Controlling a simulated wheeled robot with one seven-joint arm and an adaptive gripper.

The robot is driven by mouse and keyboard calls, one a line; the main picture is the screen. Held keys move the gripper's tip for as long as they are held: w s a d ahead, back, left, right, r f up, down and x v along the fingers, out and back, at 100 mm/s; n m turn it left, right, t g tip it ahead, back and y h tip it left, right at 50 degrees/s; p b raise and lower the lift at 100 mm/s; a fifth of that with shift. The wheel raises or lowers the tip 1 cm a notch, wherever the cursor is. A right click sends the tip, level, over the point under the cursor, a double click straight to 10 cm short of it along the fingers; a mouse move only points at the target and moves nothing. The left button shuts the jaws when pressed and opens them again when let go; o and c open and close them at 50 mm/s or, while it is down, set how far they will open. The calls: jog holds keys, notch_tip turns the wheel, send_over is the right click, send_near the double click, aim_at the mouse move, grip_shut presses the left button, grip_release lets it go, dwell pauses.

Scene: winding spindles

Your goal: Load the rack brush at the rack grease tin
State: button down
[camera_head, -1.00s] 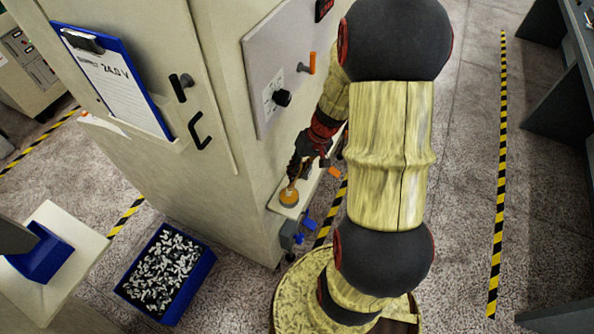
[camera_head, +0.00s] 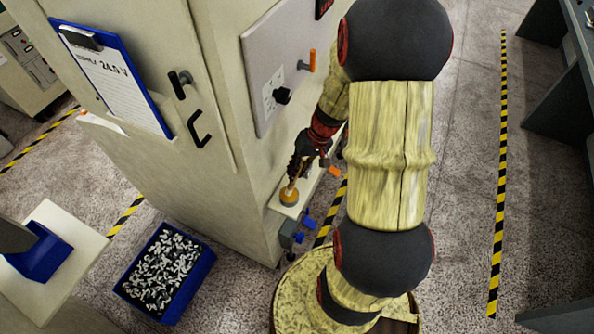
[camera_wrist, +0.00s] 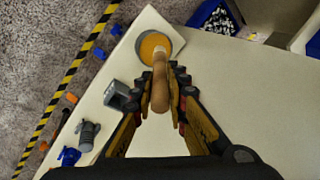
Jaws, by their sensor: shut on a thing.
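The rack grease tin (camera_head: 289,197) is a small round tin with orange-yellow grease. It stands near the end of the narrow shelf on the cabinet's side, and it also shows in the wrist view (camera_wrist: 145,45). My gripper (camera_wrist: 163,92) is shut on the wooden handle of the rack brush (camera_wrist: 160,85). The brush's head end points at the tin and reaches its rim or the grease; the exact contact is hard to tell. In the head view my gripper (camera_head: 297,178) is just above and behind the tin, partly hidden by my arm.
A grey cup-like holder (camera_wrist: 118,95) stands on the shelf beside the brush. Blue and orange valve handles (camera_wrist: 70,156) sit along the shelf's edge. The cabinet (camera_head: 150,130) rises close by. A blue bin of metal parts (camera_head: 165,272) is on the floor.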

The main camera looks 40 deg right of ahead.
jog(key=shift+f+b, duration=0.4)
jog(key=shift+b, duration=0.05)
dwell(1.7)
jog(key=shift+r+p, duration=2.2)
jog(key=shift+r, duration=1.4)
